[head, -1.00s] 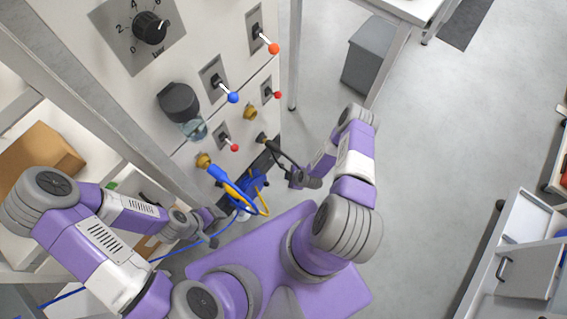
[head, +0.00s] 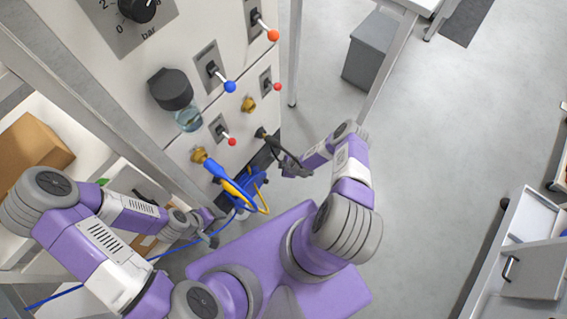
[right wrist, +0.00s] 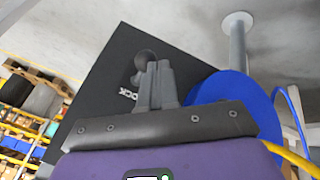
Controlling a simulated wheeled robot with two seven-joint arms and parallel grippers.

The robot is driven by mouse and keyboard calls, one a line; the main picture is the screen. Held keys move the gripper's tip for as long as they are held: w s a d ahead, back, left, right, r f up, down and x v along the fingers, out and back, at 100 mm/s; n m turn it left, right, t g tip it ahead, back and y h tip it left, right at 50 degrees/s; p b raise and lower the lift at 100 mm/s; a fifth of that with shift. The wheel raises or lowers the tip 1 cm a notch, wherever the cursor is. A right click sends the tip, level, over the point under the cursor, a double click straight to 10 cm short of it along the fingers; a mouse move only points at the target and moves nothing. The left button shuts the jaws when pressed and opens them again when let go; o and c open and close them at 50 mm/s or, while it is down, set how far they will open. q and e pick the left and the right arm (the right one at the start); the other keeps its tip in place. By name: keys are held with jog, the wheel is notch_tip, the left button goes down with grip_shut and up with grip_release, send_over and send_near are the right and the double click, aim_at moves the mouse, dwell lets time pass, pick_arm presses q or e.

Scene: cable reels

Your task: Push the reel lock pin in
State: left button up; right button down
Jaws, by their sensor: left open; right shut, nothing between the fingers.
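The lock pin's round dark knob (right wrist: 145,58) stands on a black plate (right wrist: 105,75) with partly hidden white lettering ending in "OCK", in the right wrist view. My right gripper (right wrist: 155,70) is shut and empty. Its fingertips overlap the lower side of the knob; I cannot tell whether they touch it. The blue reel (right wrist: 245,105) is beside the plate, at the right. In the head view the reel (head: 255,183) sits below the panel, and the pin is too small to make out. My left gripper (head: 212,238) is open, left of and below the reel.
A pale panel (head: 190,55) carries switches, a dial (head: 137,8) and a brass fitting (head: 199,155) with a blue plug (head: 215,169). A blue cable (head: 180,249) runs left. The floor at the right is clear up to a white drawer unit (head: 535,235).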

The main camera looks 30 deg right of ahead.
jog(key=w+b, duration=0.1)
jog(key=w+a, duration=0.1)
jog(key=w, duration=0.1)
jog(key=shift+w+a+b, duration=0.15)
jog(key=shift+a+b, duration=0.05)
jog(key=shift+b, duration=0.2)
jog(key=shift+r, duration=0.1)
jog(key=s+a+f+p+v, duration=0.1)
jog(key=p+v, duration=0.4)
jog(key=v, duration=0.8)
jog(key=shift+s+a+p, duration=0.3)
jog(key=shift+s+a, duration=0.2)
